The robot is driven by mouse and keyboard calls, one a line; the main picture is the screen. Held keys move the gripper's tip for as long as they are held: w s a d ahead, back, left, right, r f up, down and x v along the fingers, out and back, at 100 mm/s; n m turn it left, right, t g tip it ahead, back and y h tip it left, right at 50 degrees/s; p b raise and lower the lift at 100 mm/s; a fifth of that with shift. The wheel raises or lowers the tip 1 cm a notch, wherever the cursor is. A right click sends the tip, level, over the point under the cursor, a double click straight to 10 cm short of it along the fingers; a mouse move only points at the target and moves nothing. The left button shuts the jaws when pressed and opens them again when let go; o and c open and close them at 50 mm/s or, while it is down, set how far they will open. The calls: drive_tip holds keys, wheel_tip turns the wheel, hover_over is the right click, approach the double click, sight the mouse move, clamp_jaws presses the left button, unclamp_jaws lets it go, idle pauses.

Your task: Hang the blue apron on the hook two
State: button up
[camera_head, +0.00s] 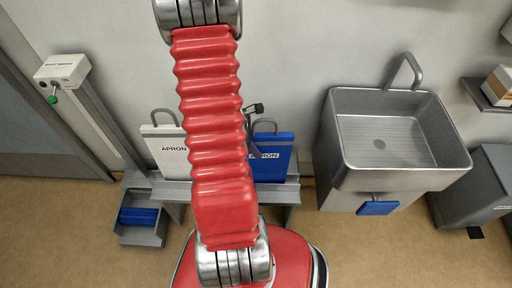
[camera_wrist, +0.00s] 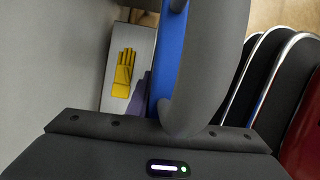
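The blue apron (camera_head: 272,157), a flat panel marked APRON with a grey loop on top, stands at the grey bench, right of my red arm. My arm covers its left side. In the wrist view a large grey loop (camera_wrist: 235,60) is very close, beside a blue strip (camera_wrist: 170,55) that looks like the apron's edge. The dark body of my gripper (camera_wrist: 165,150) fills the bottom of that view. Its fingertips cannot be made out, so I cannot tell whether it grips the loop. Hook two cannot be made out in either view.
A white apron (camera_head: 168,152) stands left of my arm at the bench (camera_head: 178,190). A steel sink (camera_head: 392,135) is on the right, with a grey bin (camera_head: 478,185) beyond it. A yellow glove sign (camera_wrist: 124,75) shows in the wrist view. Floor is open at lower left.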

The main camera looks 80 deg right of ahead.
drive_tip(key=o, duration=0.4)
drive_tip(key=v, duration=1.3)
drive_tip(key=shift+w+a+r, duration=0.1)
drive_tip(key=shift+w+r, duration=0.1)
drive_tip(key=shift+r, duration=0.1)
idle(0.6)
